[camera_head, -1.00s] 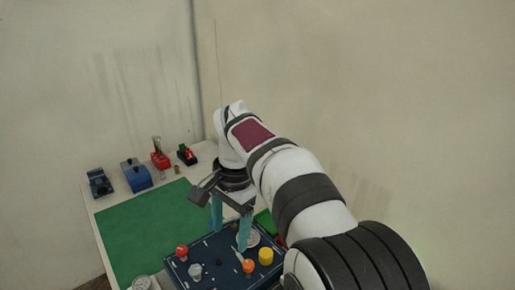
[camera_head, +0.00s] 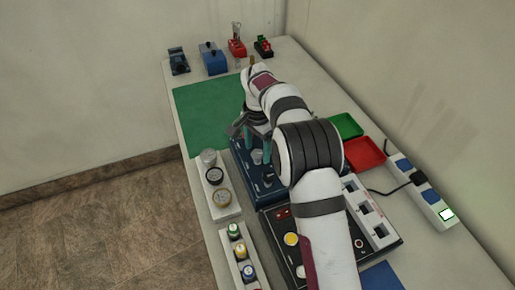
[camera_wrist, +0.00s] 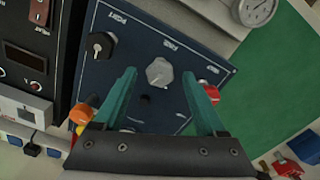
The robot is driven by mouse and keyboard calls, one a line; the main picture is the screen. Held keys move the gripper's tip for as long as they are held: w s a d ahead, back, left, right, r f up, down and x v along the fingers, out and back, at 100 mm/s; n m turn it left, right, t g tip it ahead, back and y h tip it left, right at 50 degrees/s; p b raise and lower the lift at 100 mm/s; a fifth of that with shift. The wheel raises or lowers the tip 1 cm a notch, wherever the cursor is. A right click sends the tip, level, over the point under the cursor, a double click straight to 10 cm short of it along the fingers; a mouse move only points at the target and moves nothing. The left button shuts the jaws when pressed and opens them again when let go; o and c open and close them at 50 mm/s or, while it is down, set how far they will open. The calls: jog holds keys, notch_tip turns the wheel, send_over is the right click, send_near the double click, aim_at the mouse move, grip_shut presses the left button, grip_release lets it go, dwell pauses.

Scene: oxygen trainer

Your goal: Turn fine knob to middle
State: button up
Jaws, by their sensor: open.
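The fine knob is a grey, faceted knob (camera_wrist: 159,72) on the dark blue panel (camera_wrist: 140,20), under a label that seems to read "FINE". Its pointer direction is too small to tell. My gripper (camera_wrist: 159,77) is open, with one teal finger on each side of the knob in the wrist view; I cannot tell whether they touch it. A red knob (camera_wrist: 211,93) lies just right of the right finger. In the head view, my gripper (camera_head: 258,147) is over the panel's far part, partly hidden by my arm.
Orange (camera_wrist: 80,115) and yellow knobs are partly hidden behind the left finger. A round gauge (camera_wrist: 255,10) is at the top. The green mat (camera_head: 205,110) is clear beyond the panel. Red (camera_head: 363,154) and green trays (camera_head: 346,126) are to the right.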

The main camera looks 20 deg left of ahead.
aim_at(257, 153)
jog(key=shift+f, duration=0.35)
grip_shut()
jog(key=n, duration=0.4)
jog(key=shift+n, duration=0.3)
grip_release()
notch_tip(257, 153, up, 16)
